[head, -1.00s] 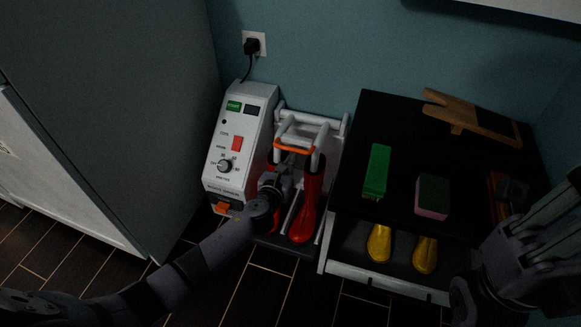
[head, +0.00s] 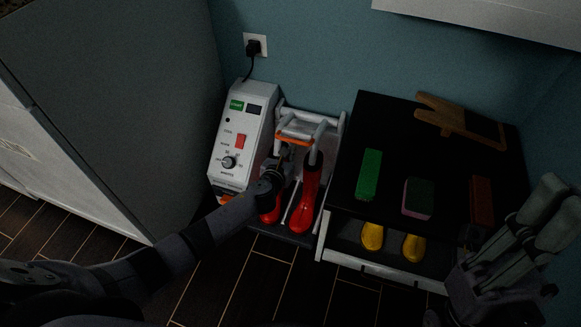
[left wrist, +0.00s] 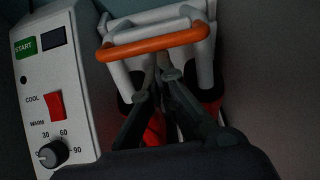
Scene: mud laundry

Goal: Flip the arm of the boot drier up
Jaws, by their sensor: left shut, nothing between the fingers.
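The boot drier (head: 240,140) stands against the wall, with a white control box at its left and a white tube frame at its right. Its arm (head: 293,139), a white bar with an orange handle (left wrist: 155,44), lies across the tops of the tubes. A pair of red boots (head: 306,200) sits on the drier below the tubes. My left gripper (head: 284,155) is shut and empty, in front of the frame. In the left wrist view its fingers (left wrist: 163,75) point up just under the orange handle; I cannot tell if they touch it. My right gripper (head: 548,205) is at the lower right, partly cut off.
A black bench (head: 340,190) stands right of the drier. It holds a green block (head: 369,174), a sponge (head: 418,198), a brown-red item (head: 482,200) and a wooden boot jack (head: 460,121). Yellow boots (head: 372,237) stand beneath. A grey cabinet (head: 120,100) is at left.

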